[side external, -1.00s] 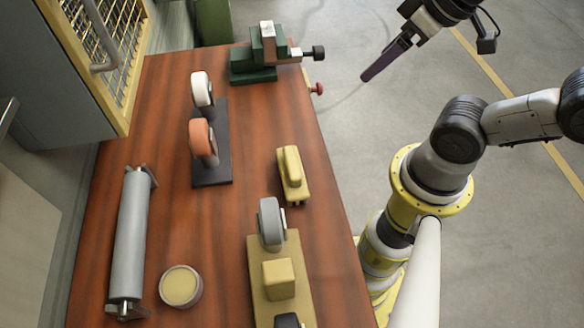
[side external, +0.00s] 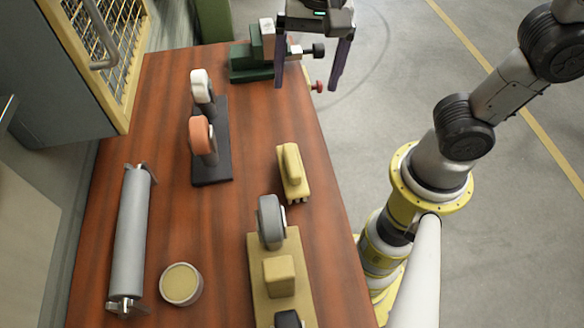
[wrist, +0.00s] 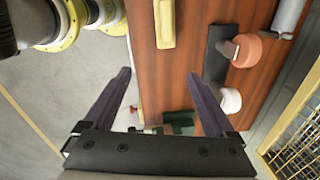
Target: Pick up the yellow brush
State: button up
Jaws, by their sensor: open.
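The yellow brush (side external: 293,174) lies on the wooden table near its right edge in the side view, with its raised handle on top. In the wrist view the brush (wrist: 165,24) shows at the top centre, beyond my fingertips. My gripper (side external: 308,86) is open and empty. It hangs above the far right edge of the table, in front of the green vise and farther back than the brush. Its two purple fingers are spread wide, and in the wrist view the gap between them (wrist: 160,73) holds nothing.
A green vise (side external: 252,74) stands at the table's far end. Left of the brush is a dark base (side external: 212,170) with white and orange wheels. Nearer are a yellow base with a grey wheel (side external: 272,222), a round tin (side external: 181,285) and a grey roller (side external: 131,235).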

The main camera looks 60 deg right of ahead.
jog(key=n+g, duration=0.1)
jog(key=n, duration=0.1)
send_over(292, 159)
notch_tip(292, 159, down, 3)
jog(key=shift+h, duration=0.3)
jog(key=f, duration=0.8)
jog(key=shift+d, duration=0.25)
jog(key=shift+a+f, duration=0.15)
jog(key=shift+f, duration=1.25)
jog(key=shift+a+f, duration=0.1)
jog(key=shift+f, duration=1.3)
grip_shut()
